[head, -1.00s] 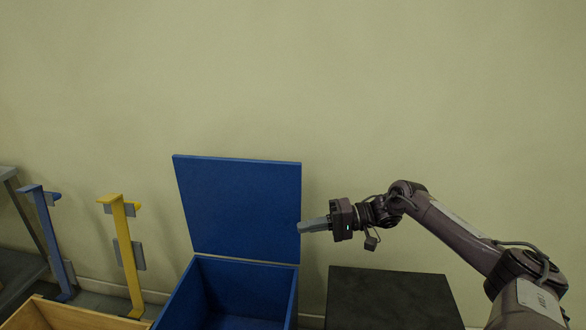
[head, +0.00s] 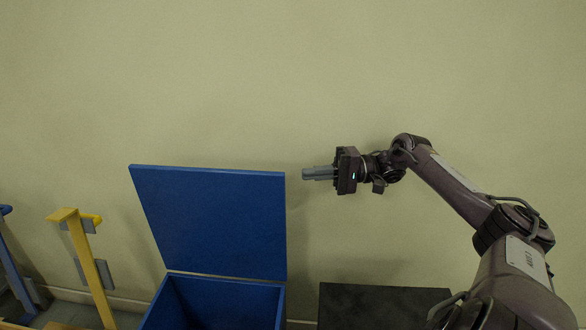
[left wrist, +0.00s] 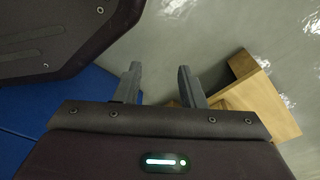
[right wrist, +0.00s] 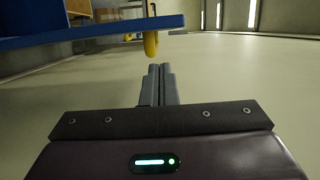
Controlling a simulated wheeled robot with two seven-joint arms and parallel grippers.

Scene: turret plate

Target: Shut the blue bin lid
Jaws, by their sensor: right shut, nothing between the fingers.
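The blue bin (head: 222,300) stands at the lower middle of the head view. Its blue lid (head: 215,222) is open and stands up at the back of the bin, near the wall. My right gripper (head: 305,174) is shut and empty. It points left, a little to the right of the lid's upper right corner and apart from it. In the right wrist view the lid's edge (right wrist: 90,36) crosses the top left, ahead of the shut fingers. My left gripper (left wrist: 158,75) shows only in its own wrist view, with its fingers apart and nothing between them.
A dark box top (head: 380,302) is to the right of the bin, below my right arm. A yellow post (head: 88,262) and a blue post (head: 15,268) stand at the left. A wooden box (left wrist: 258,98) shows in the left wrist view. The wall above the lid is bare.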

